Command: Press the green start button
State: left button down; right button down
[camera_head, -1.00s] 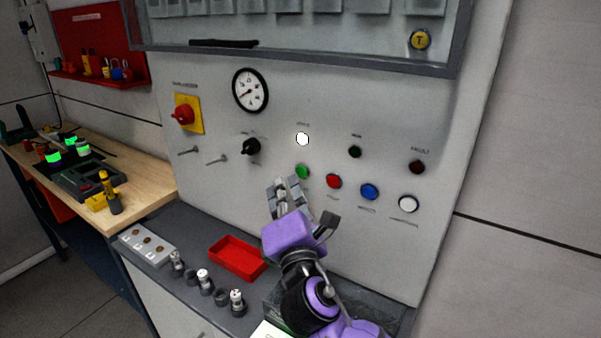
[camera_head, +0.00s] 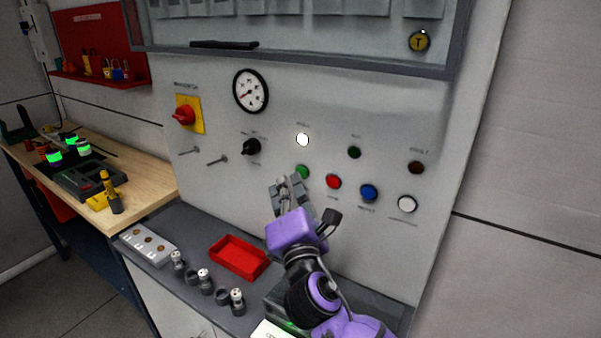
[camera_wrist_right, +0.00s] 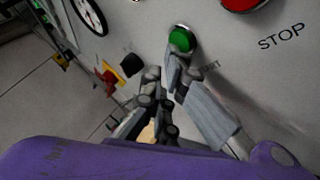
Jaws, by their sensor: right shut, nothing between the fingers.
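The green start button (camera_head: 302,172) is on the grey panel, left of the red button. It also shows in the right wrist view (camera_wrist_right: 182,40), at the top centre. My right gripper (camera_head: 291,182) is shut and empty, its fingertips just below the green button. In the right wrist view the fingertips (camera_wrist_right: 172,72) reach up to the button's lower edge; I cannot tell whether they touch it. My left gripper is not in view.
The red stop button (camera_head: 333,181), blue button (camera_head: 369,191) and white button (camera_head: 407,204) sit to the right. A black selector knob (camera_head: 250,147) is to the left. A red tray (camera_head: 238,257) and several small fittings lie on the ledge below.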

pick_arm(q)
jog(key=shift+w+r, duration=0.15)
pick_arm(e)
jog(key=shift+w+d, duration=0.3)
jog(key=shift+w, duration=0.05)
dwell(0.3)
dwell(0.4)
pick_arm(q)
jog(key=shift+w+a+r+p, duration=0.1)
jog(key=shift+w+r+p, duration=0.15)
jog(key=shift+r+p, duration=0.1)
pick_arm(e)
jog(key=shift+s+a, duration=0.5)
jog(key=shift+s, duration=0.2)
jog(key=shift+s, duration=0.1)
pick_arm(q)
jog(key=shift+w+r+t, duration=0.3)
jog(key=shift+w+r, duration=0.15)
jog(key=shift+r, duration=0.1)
pick_arm(e)
jog(key=s+a, duration=0.1)
jog(key=s, duration=0.1)
jog(key=s+a, duration=0.2)
jog(key=shift+w, duration=0.1)
